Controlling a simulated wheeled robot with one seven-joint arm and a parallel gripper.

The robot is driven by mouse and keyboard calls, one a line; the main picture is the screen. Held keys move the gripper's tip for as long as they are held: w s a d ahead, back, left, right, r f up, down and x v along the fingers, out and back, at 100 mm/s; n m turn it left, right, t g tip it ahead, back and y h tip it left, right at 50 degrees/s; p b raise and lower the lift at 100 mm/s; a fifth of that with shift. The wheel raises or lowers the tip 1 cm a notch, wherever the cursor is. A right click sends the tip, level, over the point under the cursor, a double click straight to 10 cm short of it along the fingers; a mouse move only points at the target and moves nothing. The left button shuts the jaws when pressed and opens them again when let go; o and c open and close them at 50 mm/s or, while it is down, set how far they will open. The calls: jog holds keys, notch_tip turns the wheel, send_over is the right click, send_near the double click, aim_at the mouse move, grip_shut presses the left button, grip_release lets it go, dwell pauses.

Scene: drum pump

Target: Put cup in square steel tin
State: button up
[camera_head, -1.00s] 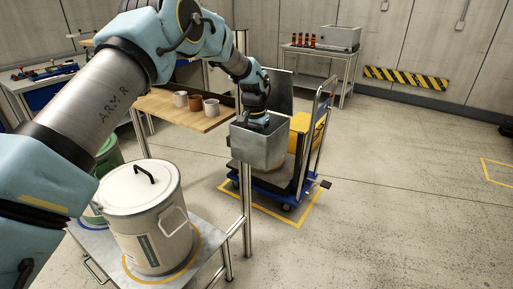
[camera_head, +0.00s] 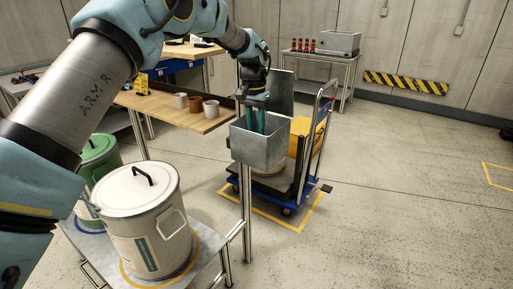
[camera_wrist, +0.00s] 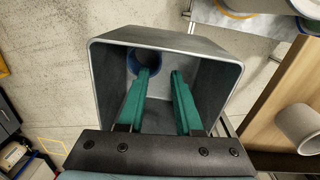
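The square steel tin (camera_head: 258,149) is an open grey box at the end of the wooden shelf. It also fills the middle of the wrist view (camera_wrist: 105,85). A blue cup (camera_wrist: 155,60) sits inside it near the far left corner in the wrist view; the tin's walls hide it in the head view. My gripper (camera_head: 257,128) points down into the tin, its palm above the rim. Its green fingers (camera_wrist: 160,73) are apart with nothing between them. The left fingertip overlaps the cup's near edge in the wrist view; I cannot tell whether they touch.
A white cup (camera_head: 180,100), a brown cup (camera_head: 195,104) and a third cup (camera_head: 211,109) stand on the wooden shelf (camera_head: 165,112) left of the tin. A blue cart (camera_head: 285,188) stands behind. A lidded drum (camera_head: 150,230) stands in front. Floor to the right is clear.

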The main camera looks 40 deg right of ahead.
notch_tip(320, 180, up, 5)
jog(key=w+a+n+t, duration=0.1)
jog(key=w+a+n, duration=0.35)
jog(key=a, duration=0.95)
jog(key=w+a+n, duration=0.1)
jog(key=w+a, duration=0.6)
jog(key=a, duration=0.7)
jog(key=s+a+f+n, duration=0.1)
jog(key=s+a, duration=0.3)
jog(key=a, duration=0.5)
jog(key=s+a+f+n, duration=0.1)
jog(key=s+a+n, duration=0.3)
jog(key=a, duration=0.6)
jog(key=s+a+f+n+t, duration=0.1)
jog(key=s+a+n, duration=0.1)
jog(key=s+a, duration=0.3)
jog(key=a, duration=0.4)
jog(key=shift+a+f+n+b, duration=0.25)
jog(key=shift+f+n+b, duration=0.1)
